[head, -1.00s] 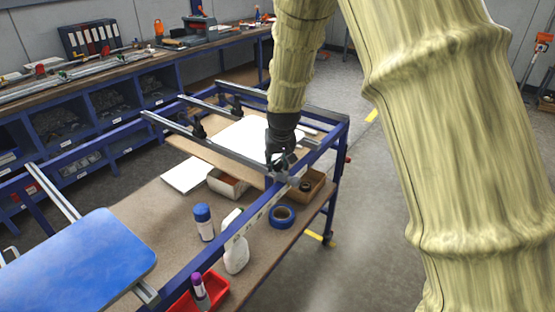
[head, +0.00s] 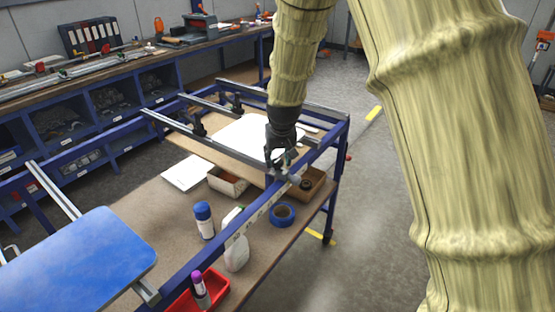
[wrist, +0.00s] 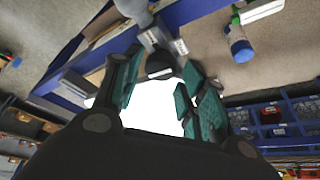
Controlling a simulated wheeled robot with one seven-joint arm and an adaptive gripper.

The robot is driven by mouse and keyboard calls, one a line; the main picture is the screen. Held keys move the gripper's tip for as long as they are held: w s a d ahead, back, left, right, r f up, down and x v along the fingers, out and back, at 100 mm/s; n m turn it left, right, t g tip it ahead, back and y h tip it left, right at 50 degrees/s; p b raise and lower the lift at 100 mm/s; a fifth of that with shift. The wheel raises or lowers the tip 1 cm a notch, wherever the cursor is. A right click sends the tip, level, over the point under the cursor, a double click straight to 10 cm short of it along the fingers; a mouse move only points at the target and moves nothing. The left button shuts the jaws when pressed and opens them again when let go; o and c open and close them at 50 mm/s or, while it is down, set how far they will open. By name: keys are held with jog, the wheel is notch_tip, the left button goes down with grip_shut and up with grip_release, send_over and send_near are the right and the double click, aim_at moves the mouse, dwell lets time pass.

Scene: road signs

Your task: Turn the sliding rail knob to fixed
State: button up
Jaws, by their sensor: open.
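My gripper (head: 281,158) points down at the near blue rail of the frame, where a grey metal cross rail (head: 225,150) meets it. In the wrist view its teal-padded fingers (wrist: 161,70) are open. A dark, round-edged piece that looks like the sliding rail knob (wrist: 159,66) lies between them, by a grey metal bracket (wrist: 152,38). I cannot tell whether the fingers touch it. In the head view the gripper hides the knob. The knob's setting and any small marks are unreadable.
The blue frame (head: 190,270) stands over a brown shelf. A blue panel (head: 80,255) lies at the left. A blue-capped bottle (head: 204,222), a white spray bottle (head: 236,250), blue tape (head: 282,213) and a cardboard box (head: 318,186) are below the near rail. Floor is clear at right.

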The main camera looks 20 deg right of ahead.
jog(key=v, duration=1)
jog(key=shift+s+r, duration=0.15)
jog(key=shift+s, duration=0.05)
